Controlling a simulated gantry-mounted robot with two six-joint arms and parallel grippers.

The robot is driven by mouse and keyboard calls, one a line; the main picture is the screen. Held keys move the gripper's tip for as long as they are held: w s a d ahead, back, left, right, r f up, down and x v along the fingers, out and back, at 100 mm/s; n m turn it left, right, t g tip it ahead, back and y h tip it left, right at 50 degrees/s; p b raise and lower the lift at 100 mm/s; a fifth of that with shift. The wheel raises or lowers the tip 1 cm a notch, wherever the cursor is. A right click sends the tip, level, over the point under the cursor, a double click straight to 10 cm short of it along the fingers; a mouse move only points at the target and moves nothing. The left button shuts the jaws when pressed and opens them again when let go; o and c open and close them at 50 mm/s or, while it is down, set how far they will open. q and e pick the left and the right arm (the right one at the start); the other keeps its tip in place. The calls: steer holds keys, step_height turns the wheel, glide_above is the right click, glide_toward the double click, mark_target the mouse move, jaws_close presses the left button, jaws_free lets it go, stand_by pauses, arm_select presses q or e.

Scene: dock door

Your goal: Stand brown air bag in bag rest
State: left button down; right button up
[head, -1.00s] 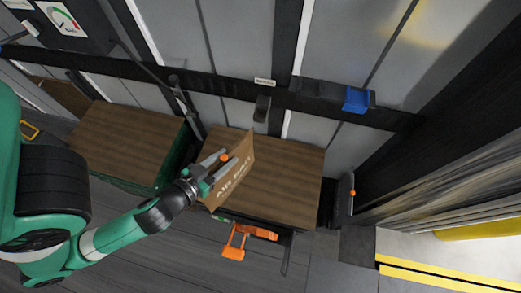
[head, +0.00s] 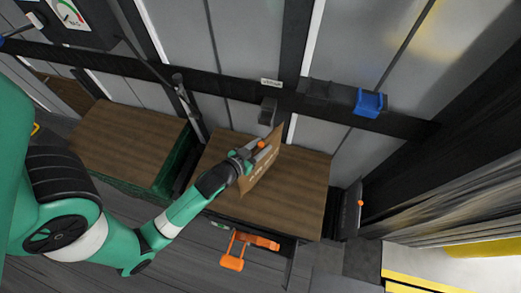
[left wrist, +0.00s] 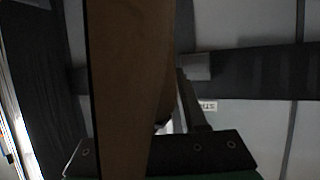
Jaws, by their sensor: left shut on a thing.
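In the left wrist view the bag (left wrist: 125,70) is a tall brown slab that hides much of the scene. Several holders are on the dark wall rail: a small dark bracket (head: 268,110) just beyond the bag, a black holder (head: 316,90) and a blue holder (head: 369,102). I cannot tell for sure which one is the bag rest. My right gripper is not in view.
A second wooden-topped surface (head: 125,145) stands to the left, with a gap between. An orange-handled tool (head: 233,255) is below the front edge of the right one. A small white label (head: 271,82) is on the rail. A dark post (head: 350,208) stands at the right.

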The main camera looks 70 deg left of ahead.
arm_select(q)
step_height(320, 180, down, 2)
steer(key=shift+s+f, duration=0.1)
steer(key=shift+c, duration=2.2)
jaws_free()
